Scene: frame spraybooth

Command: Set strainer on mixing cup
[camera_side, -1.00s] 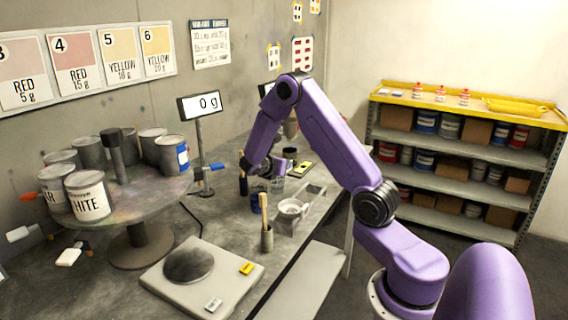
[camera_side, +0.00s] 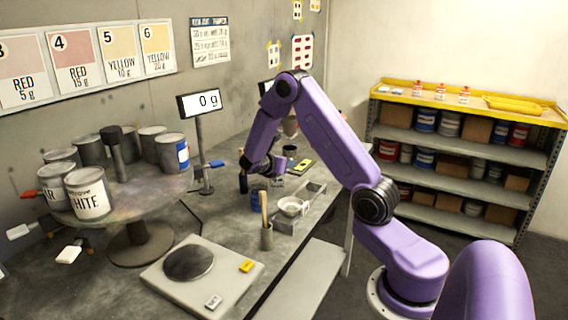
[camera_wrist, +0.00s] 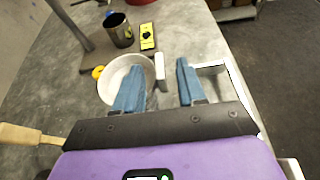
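My gripper (camera_wrist: 158,80) is open, with its two blue fingers apart. In the wrist view a white, round, bowl-like vessel (camera_wrist: 113,76) lies just beyond and partly behind the left finger. Its upright pale handle (camera_wrist: 160,72) shows in the gap between the fingers; contact cannot be told. In the side view my gripper (camera_side: 262,180) is low over the bench, and its fingertips are hard to make out. A small white round bowl (camera_side: 292,206) sits at a grey metal holder (camera_side: 312,193). I cannot tell which vessel is the strainer and which the mixing cup.
A dark metal cup (camera_wrist: 118,30) and a yellow device (camera_wrist: 147,37) stand beyond the gripper. A wooden-handled tool (camera_side: 264,208) stands in a grey pot (camera_side: 267,238) nearby. A scale (camera_side: 203,280) lies in front. The paint-can turntable (camera_side: 140,205) is left.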

